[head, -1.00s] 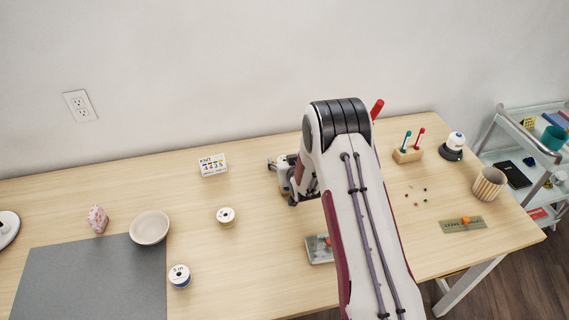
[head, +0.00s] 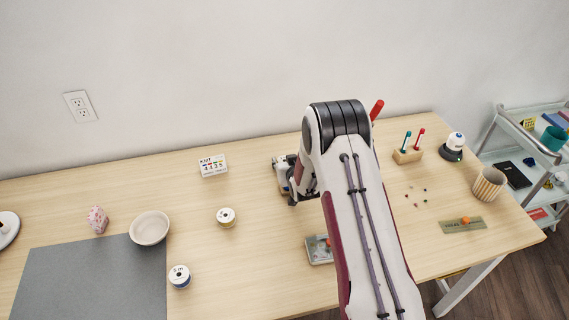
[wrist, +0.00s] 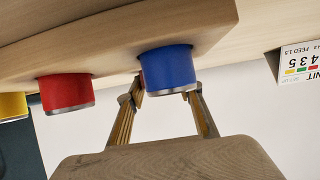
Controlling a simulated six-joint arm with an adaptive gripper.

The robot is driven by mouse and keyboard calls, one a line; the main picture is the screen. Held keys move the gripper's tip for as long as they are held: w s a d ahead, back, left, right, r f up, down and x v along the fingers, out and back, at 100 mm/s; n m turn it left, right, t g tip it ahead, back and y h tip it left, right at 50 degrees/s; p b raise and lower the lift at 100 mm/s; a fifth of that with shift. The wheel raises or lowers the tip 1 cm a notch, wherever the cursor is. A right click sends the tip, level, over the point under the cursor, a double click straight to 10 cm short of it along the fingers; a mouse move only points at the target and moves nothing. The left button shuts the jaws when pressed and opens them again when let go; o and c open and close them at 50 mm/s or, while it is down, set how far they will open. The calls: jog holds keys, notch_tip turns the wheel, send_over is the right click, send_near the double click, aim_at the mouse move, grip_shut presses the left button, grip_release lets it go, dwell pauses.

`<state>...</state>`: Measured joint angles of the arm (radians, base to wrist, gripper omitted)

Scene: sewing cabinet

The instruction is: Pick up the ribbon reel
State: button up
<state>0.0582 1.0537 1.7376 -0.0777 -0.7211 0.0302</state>
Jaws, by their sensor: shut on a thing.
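A ribbon reel (head: 226,217) with a white top and yellowish side stands on the table left of my arm. Another white-topped reel (head: 179,276) with a blue side stands nearer the grey mat. My gripper (wrist: 166,88) has its two fingertips at a blue cylinder (wrist: 169,66) with a metal rim and is shut on it. I cannot tell whether this cylinder is a reel. A red cylinder (wrist: 66,92) and a yellow one (wrist: 12,106) sit in a row with it at a wooden board. In the head view my arm hides most of this.
A white number card (head: 213,165) stands left of my gripper. A bowl (head: 149,228) stands by the grey mat (head: 95,280). A tray (head: 318,254) lies partly under my arm. A pen block (head: 407,155), domed light (head: 453,147) and striped cup (head: 489,184) stand right.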

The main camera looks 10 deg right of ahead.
jog(key=shift+r, duration=0.15)
notch_tip(320, 180, up, 10)
dwell(0.8)
dwell(0.6)
jog(key=s+a+n+y, duration=0.2)
jog(key=s+a, duration=0.2)
jog(key=s, duration=0.5)
jog(key=s+a+n+y, duration=0.1)
jog(key=s+a, duration=0.3)
jog(key=s, duration=0.5)
jog(key=shift+n+g+y, duration=0.3)
jog(key=shift+n+y, duration=0.1)
jog(key=shift+y, duration=0.1)
jog(key=shift+f, duration=2.95)
